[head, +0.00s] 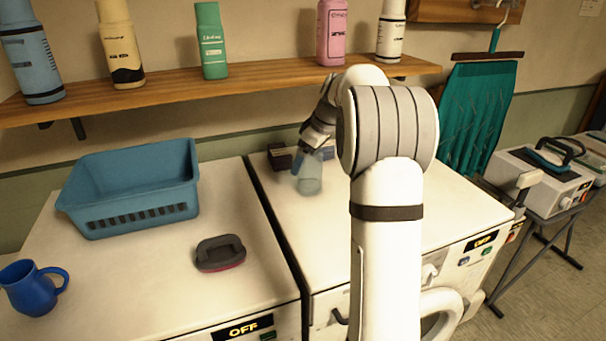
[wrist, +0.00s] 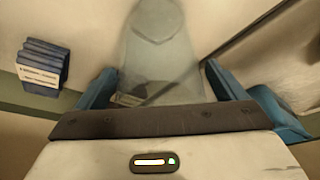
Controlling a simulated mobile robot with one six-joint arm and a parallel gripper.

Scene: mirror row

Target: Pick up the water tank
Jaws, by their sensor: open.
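The water tank (head: 310,178) is a clear, pale bluish vessel on the white top of the right machine, near its back left edge. It also shows in the wrist view (wrist: 158,50), where it reaches in between my two blue fingers. My gripper (head: 309,154) is just over the tank in the head view. In the wrist view my gripper (wrist: 160,84) is open, with one finger on each side of the tank. I cannot tell whether either finger touches it. The tank's near end is partly hidden by my gripper.
A teal basket (head: 130,215), a grey and red brush-like thing (head: 220,253) and a blue mug (head: 35,288) stand on the left machine. Small blue boxes (wrist: 42,66) are close to my gripper. A wooden shelf (head: 180,92) with several bottles runs along the wall behind.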

